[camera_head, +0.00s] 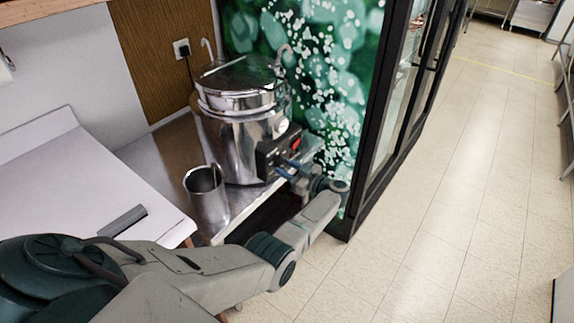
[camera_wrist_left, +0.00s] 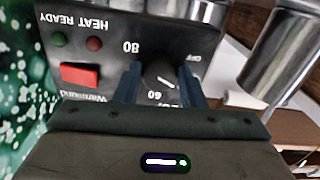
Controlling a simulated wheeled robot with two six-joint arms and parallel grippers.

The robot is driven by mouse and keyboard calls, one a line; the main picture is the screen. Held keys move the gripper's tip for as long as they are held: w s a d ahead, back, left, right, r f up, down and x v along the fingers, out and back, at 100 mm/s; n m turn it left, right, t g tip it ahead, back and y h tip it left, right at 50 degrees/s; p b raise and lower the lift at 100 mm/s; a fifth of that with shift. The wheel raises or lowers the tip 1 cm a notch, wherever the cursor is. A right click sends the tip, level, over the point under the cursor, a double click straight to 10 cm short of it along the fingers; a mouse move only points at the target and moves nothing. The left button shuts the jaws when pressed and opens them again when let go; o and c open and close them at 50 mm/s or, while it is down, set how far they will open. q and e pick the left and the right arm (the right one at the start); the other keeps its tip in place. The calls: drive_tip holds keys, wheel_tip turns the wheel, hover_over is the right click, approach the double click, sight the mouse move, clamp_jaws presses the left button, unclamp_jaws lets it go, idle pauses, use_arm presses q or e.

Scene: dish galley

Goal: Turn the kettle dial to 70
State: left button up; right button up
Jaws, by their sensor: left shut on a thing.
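The steel kettle (camera_head: 232,135) stands on the counter, with a black control panel on its front right side. In the left wrist view the panel (camera_wrist_left: 110,30) appears upside down, with a red switch, two small lamps and the marks 80, 60 and OFF. The black dial (camera_wrist_left: 160,75) has a short white line on it; I cannot tell which mark it points to. My left gripper (camera_head: 288,170) is at the panel, and in the wrist view its two fingers (camera_wrist_left: 160,85) are shut on the dial, one on each side. My right gripper is not in view.
A steel cup (camera_head: 207,197) stands on the counter just in front of the kettle, left of my left gripper. A dark-framed glass cabinet (camera_head: 385,110) rises close on the right. The white worktop (camera_head: 85,175) at left is mostly clear.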

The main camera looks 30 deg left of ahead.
use_arm(q)
drive_tip(key=shift+m, duration=0.3)
drive_tip(key=shift+f, duration=0.1)
drive_tip(key=o, duration=1)
drive_tip(key=shift+c, duration=0.2)
drive_tip(key=shift+d, duration=0.15)
drive_tip(key=d+b, duration=0.2)
drive_tip(key=d, duration=0.8)
drive_tip(key=shift+s+d, duration=0.3)
drive_tip(key=shift+s, duration=0.15)
